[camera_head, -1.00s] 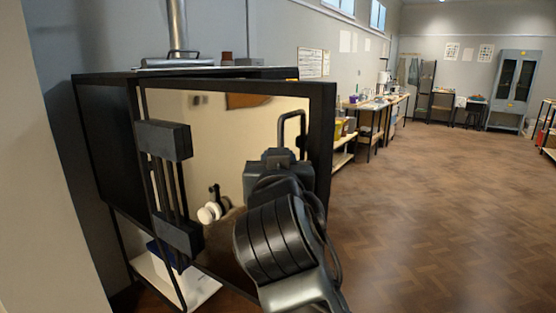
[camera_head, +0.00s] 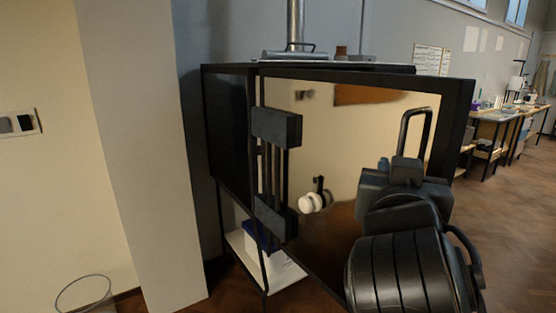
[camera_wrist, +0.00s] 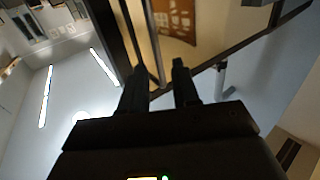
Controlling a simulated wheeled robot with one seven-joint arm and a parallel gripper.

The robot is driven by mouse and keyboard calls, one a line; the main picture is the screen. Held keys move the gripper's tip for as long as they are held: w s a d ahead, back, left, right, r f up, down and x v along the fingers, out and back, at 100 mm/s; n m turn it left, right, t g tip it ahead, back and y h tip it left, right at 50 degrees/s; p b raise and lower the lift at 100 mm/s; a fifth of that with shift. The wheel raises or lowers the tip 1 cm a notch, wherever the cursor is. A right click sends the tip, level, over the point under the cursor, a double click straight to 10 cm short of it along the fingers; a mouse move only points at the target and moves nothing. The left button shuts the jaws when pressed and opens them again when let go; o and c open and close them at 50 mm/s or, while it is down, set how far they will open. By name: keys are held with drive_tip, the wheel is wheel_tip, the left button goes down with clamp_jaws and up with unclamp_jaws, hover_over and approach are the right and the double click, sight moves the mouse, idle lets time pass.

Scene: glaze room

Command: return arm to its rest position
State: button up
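My arm reaches up from the bottom right of the head view, its black ribbed section in front. My gripper (camera_wrist: 159,66) shows in the wrist view with its two dark fingers apart and nothing clearly held between them. In the head view the gripper body (camera_head: 404,182) is in front of the kiln-like cabinet's door, just below the black looped handle (camera_head: 428,113); the fingertips are hidden there. The black-framed door (camera_head: 345,125) has a shiny, pale face. Whether the fingers touch the handle cannot be told.
The dark cabinet (camera_head: 228,125) stands on a frame with a white lower shelf (camera_head: 281,274). A pale wall edge (camera_head: 140,150) is at the left, with a wire hoop (camera_head: 84,294) low beside it. Worktables (camera_head: 492,125) line the back right. Some wooden floor is open at the right.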

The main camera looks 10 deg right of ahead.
drive_tip(key=s+a+f+n+y, duration=0.2)
drive_tip(key=s+f+n+y, duration=0.2)
drive_tip(key=s+f, duration=0.5)
drive_tip(key=s+a+f+n+y, duration=0.2)
drive_tip(key=s+f+n+y, duration=0.25)
drive_tip(key=f, duration=0.85)
drive_tip(key=s+f+m+y, duration=0.1)
drive_tip(key=s+f, duration=0.1)
drive_tip(key=s, duration=2.1)
drive_tip(key=shift+s+d+m, duration=0.25)
drive_tip(key=shift+d+m, duration=0.1)
drive_tip(key=shift+y, duration=0.25)
